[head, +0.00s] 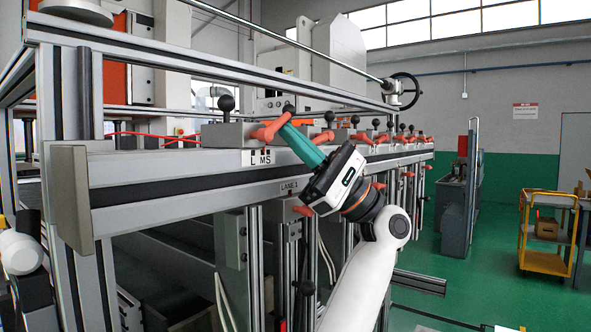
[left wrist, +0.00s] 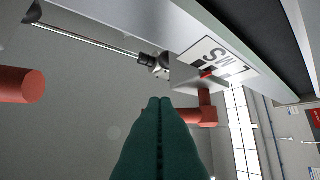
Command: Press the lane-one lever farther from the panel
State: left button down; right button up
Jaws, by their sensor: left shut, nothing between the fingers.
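My left gripper (head: 284,122) has teal fingers pressed together with nothing between them. Its tips overlap an orange lever (head: 266,133) on the rail in the head view; whether they touch it is unclear. In the left wrist view, the shut fingertips (left wrist: 158,104) point up the middle. An orange lever (left wrist: 203,114) stands to their right under the label plate, and another orange cylinder (left wrist: 20,85) is at the left edge. My right gripper is not in view.
A long aluminium rail (head: 160,180) carries several more orange levers and black knobs (head: 226,103) going back to the right. A steel rod with a handwheel (head: 403,90) runs above. A yellow cart (head: 545,235) stands at the right on open green floor.

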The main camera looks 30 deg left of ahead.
pick_arm(q)
jog(key=shift+s+r, duration=0.15)
jog(key=shift+r, duration=1.3)
jog(key=b+v, duration=0.2)
jog(key=v, duration=1)
jog(key=shift+s+f, duration=0.1)
